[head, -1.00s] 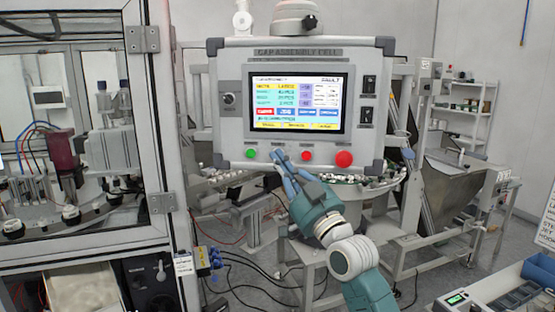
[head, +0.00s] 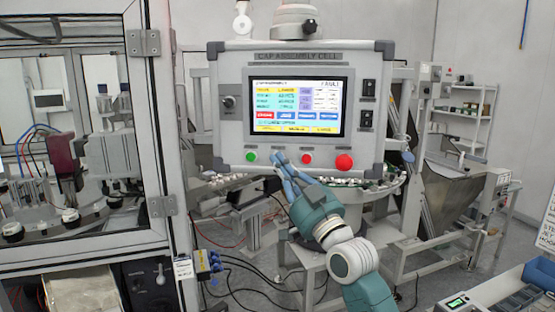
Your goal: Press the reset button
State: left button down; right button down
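The control panel (head: 225,130) hangs in the middle of the head view, with a lit screen (head: 296,105) above a row of buttons. A green button (head: 250,157) is at the left, a small red button (head: 307,158) is right of centre, and a large red mushroom button (head: 344,162) is at the right. My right gripper (head: 278,157) points up at the row between the green and small red buttons. Its blue-grey fingers look shut, and I see nothing held. My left gripper is not in view.
A glazed machine enclosure (head: 158,110) stands close on the left. A ring of parts (head: 370,184) sits behind and below the panel. Cables (head: 240,275) lie on the floor. A metal hopper (head: 452,190) and a shelf (head: 470,112) stand at the right.

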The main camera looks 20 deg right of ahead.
jog(key=shift+w+d, duration=0.1)
dwell(0.4)
jog(key=shift+w+d, duration=0.15)
jog(key=shift+w, duration=0.15)
jog(key=shift+s, duration=0.2)
jog(key=shift+s+a, duration=0.25)
dwell(0.3)
jog(key=s+p, duration=0.1)
jog(key=s+a+p, duration=0.1)
jog(key=s, duration=0.1)
jog(key=s+a+p, duration=0.1)
jog(key=s, duration=0.1)
jog(key=shift+s+a, duration=0.2)
jog(key=shift+a, duration=0.05)
